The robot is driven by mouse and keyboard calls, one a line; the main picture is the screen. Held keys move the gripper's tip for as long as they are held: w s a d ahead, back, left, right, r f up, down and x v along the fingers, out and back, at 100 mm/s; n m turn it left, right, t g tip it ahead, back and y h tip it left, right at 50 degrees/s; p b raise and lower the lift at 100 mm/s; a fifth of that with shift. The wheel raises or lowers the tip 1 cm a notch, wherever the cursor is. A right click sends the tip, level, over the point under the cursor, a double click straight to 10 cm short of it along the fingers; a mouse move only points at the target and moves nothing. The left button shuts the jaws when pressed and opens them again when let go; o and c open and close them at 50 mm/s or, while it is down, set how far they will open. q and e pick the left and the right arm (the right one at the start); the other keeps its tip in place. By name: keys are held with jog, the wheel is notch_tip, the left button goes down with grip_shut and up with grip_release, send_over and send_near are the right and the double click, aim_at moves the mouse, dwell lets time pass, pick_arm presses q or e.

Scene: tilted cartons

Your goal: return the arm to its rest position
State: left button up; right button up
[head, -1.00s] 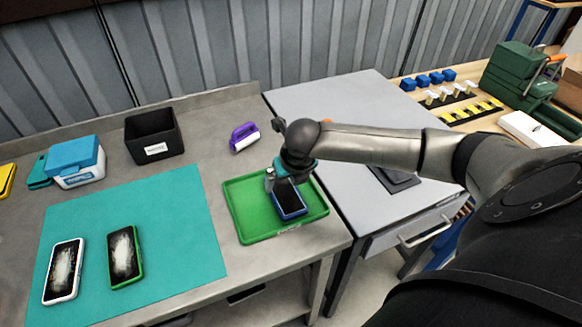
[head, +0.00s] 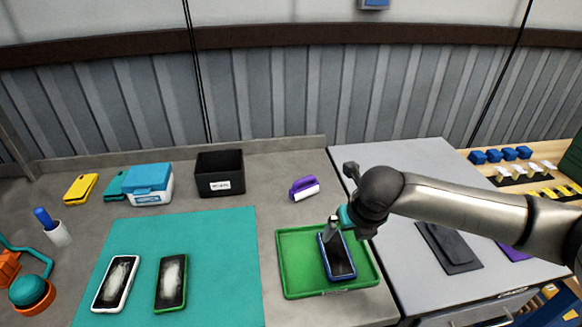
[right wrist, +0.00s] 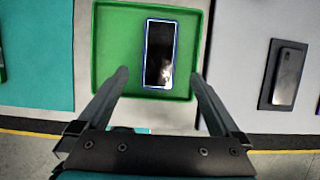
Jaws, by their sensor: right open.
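My right gripper (head: 334,226) is over the green tray (head: 290,276), at the upper part of the blue-framed phone (head: 341,262). In the right wrist view its two fingers (right wrist: 160,84) are spread wide and empty. The blue-framed phone (right wrist: 160,52) lies in the green tray (right wrist: 108,60), beyond and between the fingertips, apart from both. My right arm (head: 460,208) stretches in from the right edge. My left gripper shows in neither view.
A white-framed phone (head: 116,283) and a green-framed phone (head: 171,282) lie on the teal mat (head: 215,235). A black bin (head: 220,174), a blue-lidded box (head: 148,184) and a purple-handled tool (head: 303,188) stand behind. A grey table (head: 400,160) adjoins on the right.

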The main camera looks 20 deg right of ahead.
jog(key=s+a+f+m+y, duration=0.1)
jog(key=s+a+f+m, duration=0.1)
jog(key=s+a+m, duration=0.4)
jog(key=s+a+f+m+y, duration=0.2)
jog(key=a+f+m, duration=0.1)
jog(key=a+m, duration=0.5)
jog(key=s+d+f+m+h, duration=0.1)
jog(key=s+f+m+h, duration=0.1)
jog(key=s+m, duration=1.25)
notch_tip(320, 180, down, 27)
jog(key=w+m+g+b, duration=0.2)
jog(key=m+b, duration=0.1)
jog(key=b, duration=0.2)
jog(key=s+d+f+b, duration=0.1)
jog(key=s+f+b, duration=0.1)
jog(key=s+f, duration=0.5)
jog(key=s+d+f+g+b, duration=0.1)
jog(key=s+f+b, duration=0.1)
jog(key=s+f, duration=0.6)
notch_tip(320, 180, down, 2)
jog(key=shift+d+f, duration=0.15)
jog(key=shift+d, duration=0.1)
